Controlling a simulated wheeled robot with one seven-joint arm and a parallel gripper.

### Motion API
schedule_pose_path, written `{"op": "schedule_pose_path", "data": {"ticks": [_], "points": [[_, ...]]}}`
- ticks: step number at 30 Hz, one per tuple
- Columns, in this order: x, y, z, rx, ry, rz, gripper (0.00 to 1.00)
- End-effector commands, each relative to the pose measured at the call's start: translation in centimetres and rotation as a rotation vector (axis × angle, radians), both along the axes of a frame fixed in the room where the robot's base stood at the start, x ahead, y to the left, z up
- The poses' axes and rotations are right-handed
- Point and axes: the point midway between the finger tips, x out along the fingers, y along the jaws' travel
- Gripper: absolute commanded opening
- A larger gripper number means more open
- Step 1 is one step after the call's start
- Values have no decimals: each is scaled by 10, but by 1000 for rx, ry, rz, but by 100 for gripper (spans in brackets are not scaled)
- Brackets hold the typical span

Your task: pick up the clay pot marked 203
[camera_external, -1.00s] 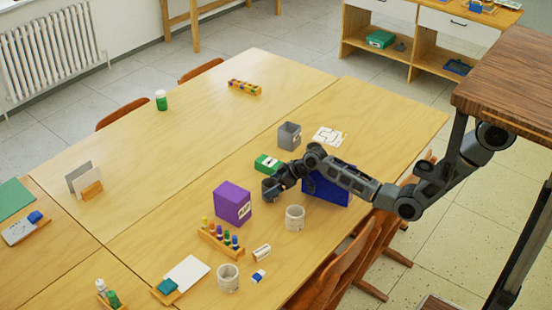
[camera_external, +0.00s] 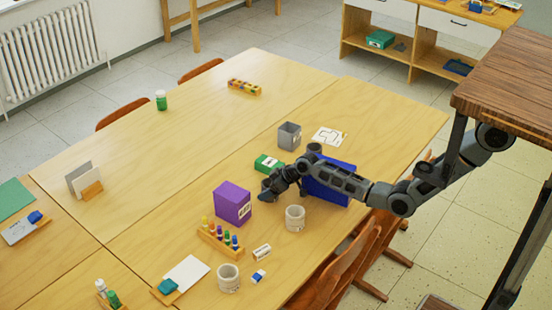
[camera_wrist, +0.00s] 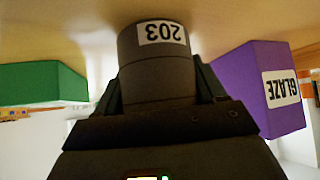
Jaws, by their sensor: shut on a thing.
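The clay pot marked 203 (camera_wrist: 158,50) is a dark, round pot with a white label that reads upside down in the wrist view. It sits between the two fingers of my gripper (camera_wrist: 162,88), which is shut on it. In the external view my gripper (camera_external: 267,189) is low over the table, between the purple box and the green box. The pot is hidden or too dark to make out there. I cannot tell whether its base touches the table.
The purple GLAZE box (camera_external: 232,204) stands close by, also in the wrist view (camera_wrist: 262,92). A green box (camera_external: 269,163), blue bin (camera_external: 328,187), grey container (camera_external: 289,136) and pale pots (camera_external: 295,218) (camera_external: 228,278) are around. The table's far half is mostly clear.

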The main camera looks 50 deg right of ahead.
Motion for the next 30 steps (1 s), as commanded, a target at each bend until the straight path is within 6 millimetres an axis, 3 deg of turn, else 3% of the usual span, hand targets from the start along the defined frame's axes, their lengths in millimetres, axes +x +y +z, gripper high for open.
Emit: {"op": "schedule_pose_path", "data": {"ticks": [8, 17, 30], "points": [[0, 0, 1, 0, -1, 0, 34], [1, 0, 7, 1, -3, -1, 34], [1, 0, 84, 1, -4, 1, 34]]}}
